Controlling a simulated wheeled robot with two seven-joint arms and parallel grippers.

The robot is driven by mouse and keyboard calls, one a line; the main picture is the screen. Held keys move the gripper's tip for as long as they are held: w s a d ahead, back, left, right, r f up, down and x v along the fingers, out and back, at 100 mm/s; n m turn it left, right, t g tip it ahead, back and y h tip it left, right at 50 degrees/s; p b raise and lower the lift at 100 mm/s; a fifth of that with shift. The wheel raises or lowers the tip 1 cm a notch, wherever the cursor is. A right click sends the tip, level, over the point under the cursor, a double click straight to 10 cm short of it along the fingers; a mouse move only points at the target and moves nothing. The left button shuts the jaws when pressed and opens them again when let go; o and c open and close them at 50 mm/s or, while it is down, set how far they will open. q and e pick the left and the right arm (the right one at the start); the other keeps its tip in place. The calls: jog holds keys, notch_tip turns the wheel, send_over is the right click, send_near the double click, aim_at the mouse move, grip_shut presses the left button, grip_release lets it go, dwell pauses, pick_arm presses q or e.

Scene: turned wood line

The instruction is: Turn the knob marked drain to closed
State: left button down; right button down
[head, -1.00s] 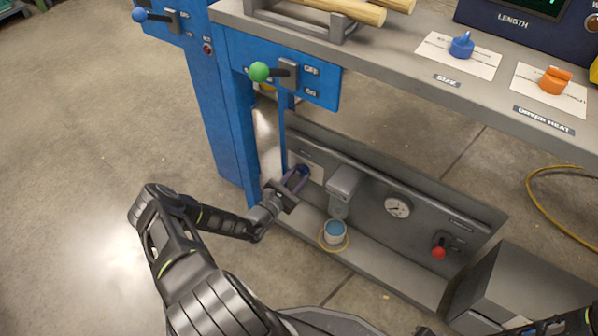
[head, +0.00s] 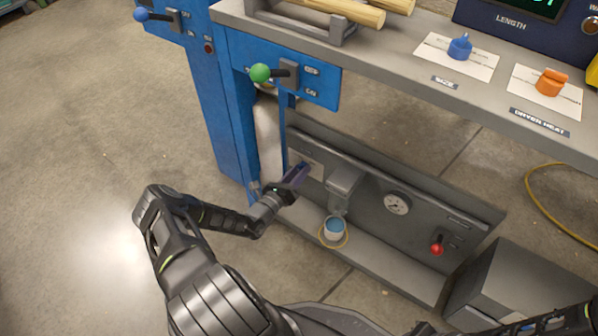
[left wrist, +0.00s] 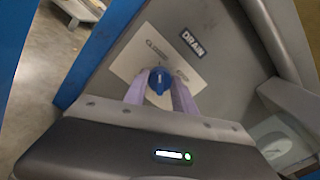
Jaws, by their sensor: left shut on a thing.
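The drain knob (left wrist: 159,81) is a blue knob on a pale plate (left wrist: 128,72) under a black label reading DRAIN (left wrist: 193,43) in the left wrist view. The plate has a word like CLOSED at the left and another, hard to read, at the right. My left gripper (left wrist: 160,92) has its two purple fingers on either side of the knob and is shut on it. In the head view my left gripper (head: 298,174) is at the left end of the lower grey panel and hides the knob. My right gripper is not visible.
The lower grey panel (head: 370,222) also carries a gauge (head: 397,203) and a red-tipped lever (head: 437,249). A small blue-topped cup (head: 334,229) stands on the low ledge. A green-knobbed lever (head: 260,73) and the bench top (head: 400,70) are above my left arm.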

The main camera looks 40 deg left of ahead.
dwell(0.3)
pick_arm(q)
jog(key=shift+n, duration=0.3)
jog(key=c, duration=1)
grip_release()
jog(key=s+p, duration=0.2)
jog(key=s, duration=0.6)
jog(key=shift+d+p, duration=0.1)
jog(key=shift+p, duration=0.2)
jog(key=shift+w, duration=0.1)
